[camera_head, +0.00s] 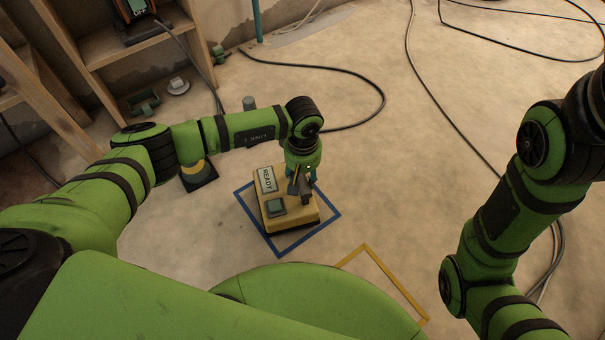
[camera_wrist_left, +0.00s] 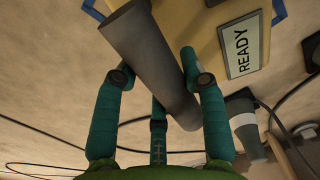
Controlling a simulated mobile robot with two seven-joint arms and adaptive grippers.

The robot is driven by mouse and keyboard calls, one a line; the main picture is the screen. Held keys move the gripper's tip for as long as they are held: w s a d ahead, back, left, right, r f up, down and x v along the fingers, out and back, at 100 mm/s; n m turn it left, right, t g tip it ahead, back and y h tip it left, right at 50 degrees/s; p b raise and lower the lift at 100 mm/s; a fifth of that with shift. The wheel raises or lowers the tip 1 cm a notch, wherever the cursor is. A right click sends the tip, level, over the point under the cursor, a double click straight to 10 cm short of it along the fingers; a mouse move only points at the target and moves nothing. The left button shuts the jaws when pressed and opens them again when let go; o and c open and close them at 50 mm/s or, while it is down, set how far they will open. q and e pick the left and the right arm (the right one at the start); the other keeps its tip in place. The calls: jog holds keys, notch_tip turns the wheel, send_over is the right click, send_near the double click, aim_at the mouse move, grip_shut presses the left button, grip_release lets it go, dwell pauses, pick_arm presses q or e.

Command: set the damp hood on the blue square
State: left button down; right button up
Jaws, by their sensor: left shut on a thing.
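A yellow box with a READY label and a teal square button, seemingly the damp hood (camera_head: 291,206), sits within the blue square outline (camera_head: 243,209) on the floor. I cannot tell whether its dark base touches the floor. The box fills the top of the left wrist view (camera_wrist_left: 209,52). My left gripper (camera_head: 301,184) is at the right side of the box. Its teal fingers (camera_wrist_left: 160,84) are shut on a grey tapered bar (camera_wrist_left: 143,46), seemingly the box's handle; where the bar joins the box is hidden. My right gripper is out of view.
A yellow outline (camera_head: 392,277) lies to the right of the blue one, partly hidden. Wooden shelving (camera_head: 112,48) stands at the back left. Black cables (camera_head: 342,76) cross the floor; the floor between my arms is mostly clear.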

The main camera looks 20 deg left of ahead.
pick_arm(q)
jog(key=shift+f+b, duration=0.35)
jog(key=shift+f, duration=0.05)
jog(key=c, duration=0.6)
grip_release()
jog(key=shift+c, duration=0.2)
jog(key=shift+f, duration=0.1)
notch_tip(320, 180, up, 12)
jog(key=shift+r, duration=0.1)
